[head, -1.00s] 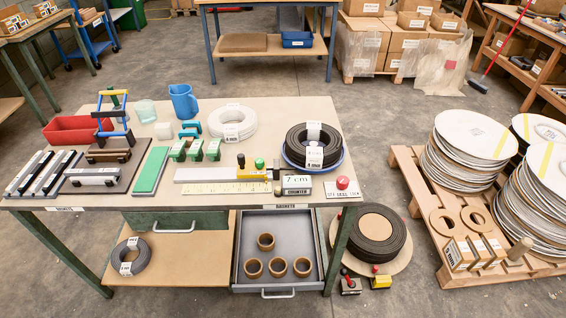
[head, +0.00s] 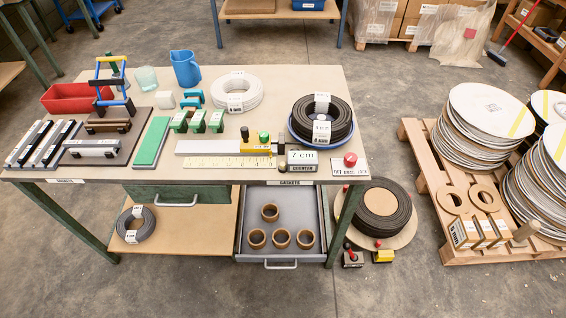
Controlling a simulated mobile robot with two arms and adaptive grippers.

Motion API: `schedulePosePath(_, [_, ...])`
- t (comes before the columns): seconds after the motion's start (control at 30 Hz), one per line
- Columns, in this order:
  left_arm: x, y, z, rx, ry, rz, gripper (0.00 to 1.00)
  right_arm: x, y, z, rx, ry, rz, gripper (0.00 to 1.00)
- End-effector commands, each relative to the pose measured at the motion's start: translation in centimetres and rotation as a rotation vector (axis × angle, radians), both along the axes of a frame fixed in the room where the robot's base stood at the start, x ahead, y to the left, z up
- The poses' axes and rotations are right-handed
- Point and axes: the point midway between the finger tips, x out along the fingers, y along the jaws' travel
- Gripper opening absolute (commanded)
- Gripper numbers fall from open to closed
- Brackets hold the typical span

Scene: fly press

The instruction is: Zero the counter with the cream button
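The counter (head: 301,161) is a small grey-and-white box near the front right of the bench, with a "7 cm" display on top and a "COUNTER" label on its front. It stands beside the right end of a yellow measuring strip (head: 225,162). Small dark parts sit just left of the counter. I cannot make out a cream button at this size. A red button (head: 350,160) stands on a white lettered plate right of the counter. Neither of my grippers is in view.
The bench (head: 330,82) also holds a black coil (head: 339,121), a white coil (head: 252,93), a blue jug (head: 185,69), a red bin (head: 70,98) and green-handled tools. An open drawer (head: 254,200) with several brown rings juts out at the front. A loaded pallet (head: 430,190) stands right.

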Motion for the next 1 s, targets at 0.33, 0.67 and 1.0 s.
schedulePosePath(0.33, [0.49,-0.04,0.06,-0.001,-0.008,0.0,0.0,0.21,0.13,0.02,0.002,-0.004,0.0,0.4])
schedulePosePath(0.67, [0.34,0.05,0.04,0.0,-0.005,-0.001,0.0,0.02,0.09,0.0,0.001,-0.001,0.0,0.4])
schedulePosePath(1.0, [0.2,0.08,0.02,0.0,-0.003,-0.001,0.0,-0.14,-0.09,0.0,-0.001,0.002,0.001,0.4])
